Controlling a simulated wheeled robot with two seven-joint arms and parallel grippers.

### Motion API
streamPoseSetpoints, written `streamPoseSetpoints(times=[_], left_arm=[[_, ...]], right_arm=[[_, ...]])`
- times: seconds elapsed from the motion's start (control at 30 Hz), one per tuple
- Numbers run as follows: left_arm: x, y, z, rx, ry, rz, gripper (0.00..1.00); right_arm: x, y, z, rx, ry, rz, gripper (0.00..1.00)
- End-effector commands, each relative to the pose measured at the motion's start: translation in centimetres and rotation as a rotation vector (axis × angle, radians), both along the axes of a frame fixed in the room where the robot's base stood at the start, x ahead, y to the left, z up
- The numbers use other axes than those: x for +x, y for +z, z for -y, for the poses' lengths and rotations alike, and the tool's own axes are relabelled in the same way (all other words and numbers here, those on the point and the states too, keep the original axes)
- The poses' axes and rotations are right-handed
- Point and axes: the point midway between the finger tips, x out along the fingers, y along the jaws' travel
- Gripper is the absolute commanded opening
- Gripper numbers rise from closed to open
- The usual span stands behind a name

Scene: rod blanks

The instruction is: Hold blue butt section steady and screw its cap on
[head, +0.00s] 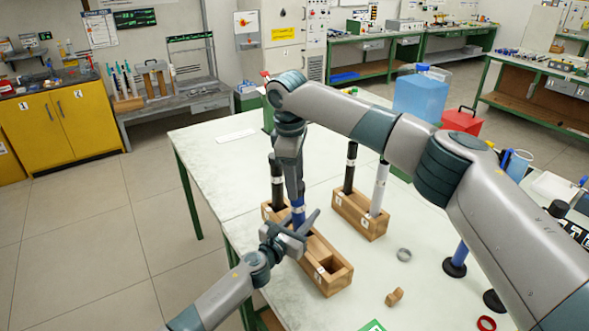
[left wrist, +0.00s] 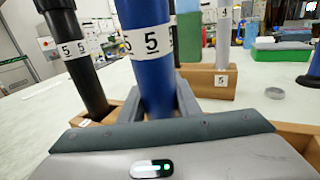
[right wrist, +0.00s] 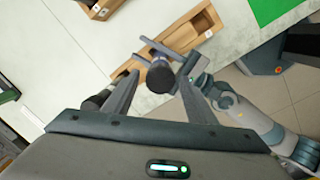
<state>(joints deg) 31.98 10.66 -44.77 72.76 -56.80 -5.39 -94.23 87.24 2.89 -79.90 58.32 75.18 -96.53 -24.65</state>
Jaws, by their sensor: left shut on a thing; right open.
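The blue butt section (head: 298,213) stands upright in a wooden block (head: 335,280). It carries a white label 5 in the left wrist view (left wrist: 152,75); its upper end is out of that picture. My left gripper (head: 292,236) is shut around the blue section above the block. My right gripper (head: 295,193) points down over its top and is open. In the right wrist view a round dark end (right wrist: 160,77) lies between the open fingers, with a gap on each side; I cannot tell whether it is the cap or the section's bare end.
A black rod (head: 277,180) stands close behind in the same block. A second block (head: 362,224) holds a black rod (head: 351,165) and a whitish rod (head: 379,186). A grey ring (head: 404,254), a small wooden piece (head: 394,297) and a red ring (head: 486,323) lie on the table.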

Motion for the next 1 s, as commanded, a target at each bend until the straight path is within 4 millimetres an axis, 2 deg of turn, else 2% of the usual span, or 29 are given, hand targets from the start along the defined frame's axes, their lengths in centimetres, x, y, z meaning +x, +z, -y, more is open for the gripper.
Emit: streamPoseSetpoints(times=[0.13, 0.4, 0.43, 0.6, 0.9, 0.93, 1.0], left_arm=[[0.02, -0.01, -0.06, 0.000, 0.001, 0.000, 0.00], [0.02, -0.01, -0.06, 0.000, 0.001, 0.000, 0.00], [0.02, -0.01, -0.05, 0.000, 0.001, 0.000, 0.00], [0.02, -0.01, -0.05, 0.001, 0.001, 0.001, 0.00], [0.00, 0.00, -0.04, 0.001, 0.000, 0.001, 0.00], [0.00, 0.00, -0.04, 0.001, 0.000, 0.001, 0.00], [0.00, 0.00, -0.04, 0.001, 0.000, 0.001, 0.00]], right_arm=[[0.07, -0.70, 0.11, -0.001, 0.000, 0.000, 0.51], [0.09, -0.81, 0.09, -0.001, 0.000, 0.000, 0.51], [0.09, -0.80, 0.09, -0.001, 0.000, 0.000, 0.49], [0.10, -0.79, 0.10, -0.001, 0.000, 0.000, 0.09], [0.12, -0.77, 0.10, 0.000, -0.004, 0.001, 0.09], [0.12, -0.77, 0.10, 0.000, -0.004, 0.001, 0.41], [0.12, -0.77, 0.10, 0.000, -0.004, 0.001, 0.57]])
